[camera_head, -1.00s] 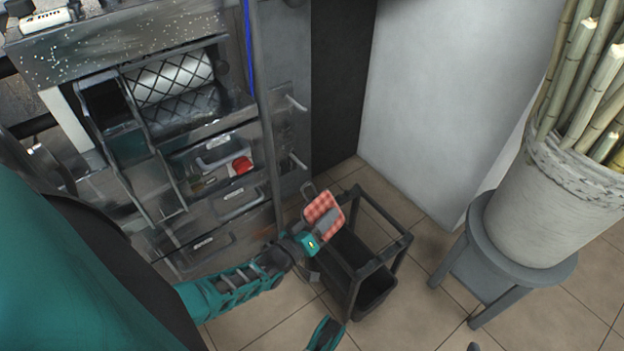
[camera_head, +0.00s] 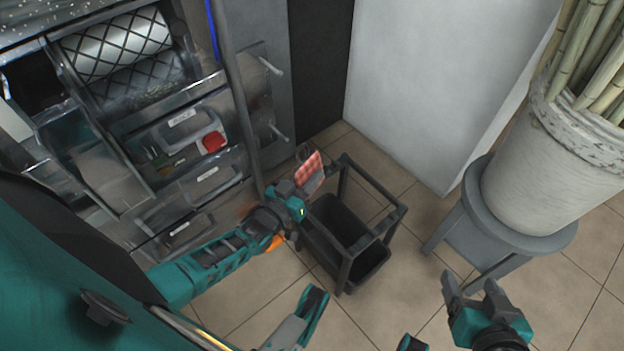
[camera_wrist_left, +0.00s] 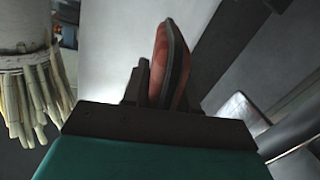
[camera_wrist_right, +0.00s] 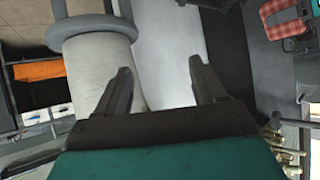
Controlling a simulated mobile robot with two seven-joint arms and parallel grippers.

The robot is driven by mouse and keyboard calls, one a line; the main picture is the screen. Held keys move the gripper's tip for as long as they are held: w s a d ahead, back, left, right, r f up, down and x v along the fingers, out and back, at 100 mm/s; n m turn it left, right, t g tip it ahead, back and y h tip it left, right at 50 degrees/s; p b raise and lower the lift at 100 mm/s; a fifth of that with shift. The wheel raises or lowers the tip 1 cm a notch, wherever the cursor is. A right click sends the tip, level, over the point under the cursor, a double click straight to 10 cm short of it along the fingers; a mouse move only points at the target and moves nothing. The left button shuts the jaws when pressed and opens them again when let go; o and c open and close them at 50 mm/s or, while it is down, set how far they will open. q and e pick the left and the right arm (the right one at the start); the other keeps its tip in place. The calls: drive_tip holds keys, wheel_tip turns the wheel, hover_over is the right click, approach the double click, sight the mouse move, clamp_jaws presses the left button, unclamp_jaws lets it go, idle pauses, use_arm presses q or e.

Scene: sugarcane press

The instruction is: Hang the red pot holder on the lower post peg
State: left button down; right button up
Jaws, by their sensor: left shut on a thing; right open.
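The red checked pot holder (camera_head: 307,167) is held up at the tip of my left gripper (camera_head: 303,190), which is shut on it. Its dark loop (camera_head: 300,151) shows at its upper left. In the left wrist view the pot holder (camera_wrist_left: 162,60) stands edge-on between the fingers. It also shows in the right wrist view (camera_wrist_right: 287,27). The lower post peg (camera_head: 279,133) is bare and above left of the pot holder, apart from it in the picture. The upper peg (camera_head: 271,66) is bare too. My right gripper (camera_head: 471,287) is open and empty at the lower right.
A black cart frame with a bin (camera_head: 345,240) stands just below and right of my left gripper. A stool (camera_head: 466,240) bears a whitish pot (camera_head: 535,180) of cane at the right. The press cabinet with drawers (camera_head: 180,140) is at the left. Tiled floor is open in front.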

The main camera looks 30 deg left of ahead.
use_arm(q)
drive_tip(key=w+a+f+b, duration=0.1)
drive_tip(key=w+a+b, duration=0.1)
drive_tip(key=a, duration=0.5)
drive_tip(key=shift+w+f+b, duration=0.15)
drive_tip(key=shift+w+b, duration=0.25)
drive_tip(key=shift+w, duration=0.1)
use_arm(e)
drive_tip(key=shift+w+a+f+y, duration=0.3)
drive_tip(key=shift+a+f, duration=0.15)
drive_tip(key=shift+f, duration=0.25)
use_arm(q)
drive_tip(key=shift+f, duration=0.1)
use_arm(e)
drive_tip(key=shift+s, duration=0.1)
use_arm(q)
drive_tip(key=c, duration=0.8)
unclamp_jaws()
use_arm(e)
drive_tip(key=shift+s+f, duration=0.1)
use_arm(q)
drive_tip(key=shift+s, duration=0.1)
